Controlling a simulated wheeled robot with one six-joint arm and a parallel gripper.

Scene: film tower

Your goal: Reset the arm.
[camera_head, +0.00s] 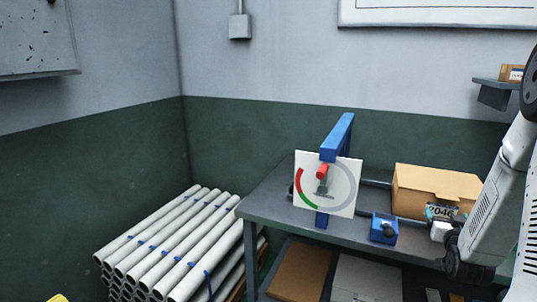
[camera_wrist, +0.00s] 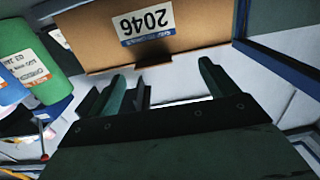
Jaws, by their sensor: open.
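My gripper (camera_wrist: 162,74) shows in the wrist view with its two dark green fingers spread apart. Nothing is seen between them. A cardboard box (camera_wrist: 195,30) with an upside-down 2046 label lies beyond the fingertips; I cannot tell if they touch it. In the head view my arm (camera_head: 500,195) comes down along the right edge, and its lower end is in front of the right part of the bench. The same box (camera_head: 430,185) stands on the bench just behind it. My fingers are hard to make out there.
The grey bench (camera_head: 268,203) carries a white dial panel (camera_head: 312,192) on a blue frame (camera_head: 338,136) and a small blue box (camera_head: 383,228). Pale tubes (camera_head: 170,245) are stacked at left. Green (camera_wrist: 38,60) and blue (camera_wrist: 10,85) cylinders show in the wrist view. A wall shelf (camera_head: 493,94) is at right.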

